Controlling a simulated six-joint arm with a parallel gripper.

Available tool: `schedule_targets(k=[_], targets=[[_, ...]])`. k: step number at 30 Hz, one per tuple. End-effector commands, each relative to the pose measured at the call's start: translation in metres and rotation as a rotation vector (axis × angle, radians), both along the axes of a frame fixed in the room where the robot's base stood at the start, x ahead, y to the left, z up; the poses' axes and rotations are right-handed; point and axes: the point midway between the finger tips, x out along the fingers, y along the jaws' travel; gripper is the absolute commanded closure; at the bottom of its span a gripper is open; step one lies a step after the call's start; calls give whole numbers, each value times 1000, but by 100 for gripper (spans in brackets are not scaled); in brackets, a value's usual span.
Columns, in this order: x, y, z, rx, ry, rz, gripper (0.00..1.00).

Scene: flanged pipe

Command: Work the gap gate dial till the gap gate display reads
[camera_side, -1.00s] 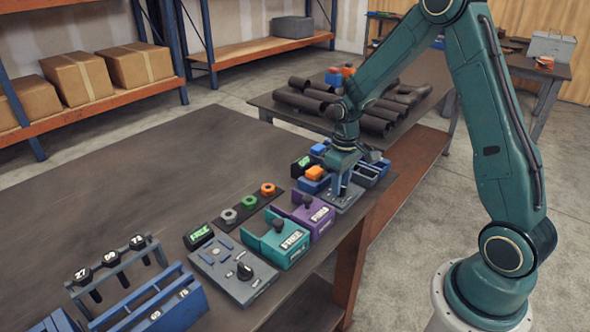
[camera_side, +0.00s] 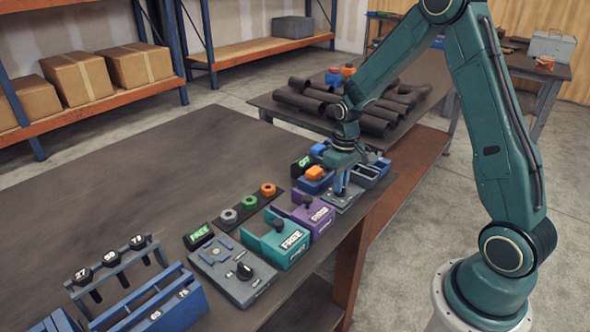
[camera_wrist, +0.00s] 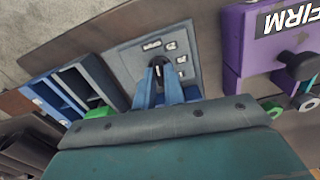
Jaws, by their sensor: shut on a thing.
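My gripper (camera_side: 342,184) points down at a grey panel (camera_side: 346,203) at the right edge of the bench in the side view. In the wrist view its blue fingers (camera_wrist: 158,88) are shut on a black dial (camera_wrist: 158,68). In the side view the fingers hide the dial. A small black display (camera_side: 303,162) with green characters stands left of the panel, behind an orange-topped block; it seems to read OFF, but the characters are tiny.
A purple fixture (camera_side: 311,213) and a teal fixture (camera_side: 282,240) stand nearer the camera. A second grey dial panel (camera_side: 232,273) has a display (camera_side: 198,237) reading FREE. Blue-grey bins (camera_side: 366,175) lie beyond my gripper.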

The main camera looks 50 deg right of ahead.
Motion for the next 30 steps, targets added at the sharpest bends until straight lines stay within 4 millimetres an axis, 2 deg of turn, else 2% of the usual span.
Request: schedule_targets(k=[21,30], targets=[[0,0,1,0,-1,-549,100],[0,0,1,0,-2,-666,100]])
